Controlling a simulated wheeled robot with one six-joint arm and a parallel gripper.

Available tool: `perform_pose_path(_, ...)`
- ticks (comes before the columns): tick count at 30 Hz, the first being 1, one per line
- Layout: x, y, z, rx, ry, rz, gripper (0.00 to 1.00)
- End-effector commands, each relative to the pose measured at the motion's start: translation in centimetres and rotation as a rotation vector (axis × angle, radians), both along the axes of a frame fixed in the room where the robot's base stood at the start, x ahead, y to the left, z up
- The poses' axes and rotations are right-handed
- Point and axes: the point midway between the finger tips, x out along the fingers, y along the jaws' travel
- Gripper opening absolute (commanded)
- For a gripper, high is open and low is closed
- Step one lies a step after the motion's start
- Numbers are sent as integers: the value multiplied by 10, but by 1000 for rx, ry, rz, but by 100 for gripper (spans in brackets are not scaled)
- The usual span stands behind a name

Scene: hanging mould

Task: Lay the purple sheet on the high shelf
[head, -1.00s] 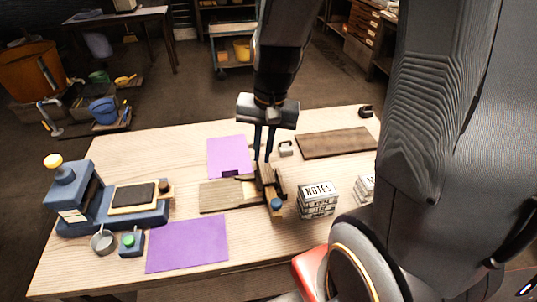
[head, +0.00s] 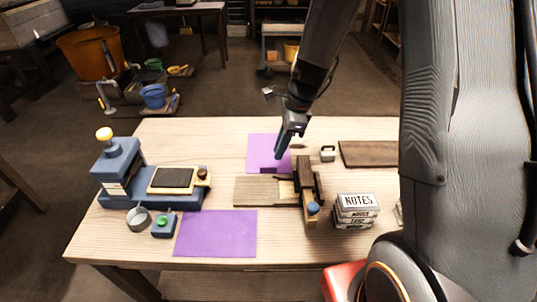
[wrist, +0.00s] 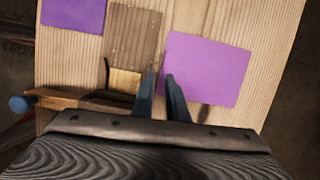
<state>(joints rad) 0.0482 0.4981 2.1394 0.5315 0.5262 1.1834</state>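Two purple sheets lie flat on the table. The far sheet (head: 262,152) has a notch at its near edge and also shows in the wrist view (wrist: 212,70). The near sheet (head: 215,234) lies by the front edge and shows at the top left of the wrist view (wrist: 72,12). My gripper (head: 281,152) hangs over the right part of the far sheet. In the wrist view its fingers (wrist: 161,75) are a little apart with nothing between them, beside that sheet's edge. I cannot make out a high shelf.
A wooden board with a clamp-like block (head: 307,192) stands in mid-table. Right of it are stacked NOTES boxes (head: 356,210) and a brown board (head: 368,154). A blue press (head: 125,175), a grey cup (head: 139,218) and a green-button box (head: 164,226) are at left.

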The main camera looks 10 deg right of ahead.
Motion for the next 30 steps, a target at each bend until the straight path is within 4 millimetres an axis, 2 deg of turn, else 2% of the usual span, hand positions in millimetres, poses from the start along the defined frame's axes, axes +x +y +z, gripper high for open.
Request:
perform_pose_path(3, 6, 2, -7, 14, 17, -62, 13)
perform_pose_path(14, 8, 12, -36, 15, 19, -66, 13)
perform_pose_path(24, 12, 25, -73, 14, 19, -64, 13)
perform_pose_path(30, 12, 27, -79, 13, 17, -64, 13)
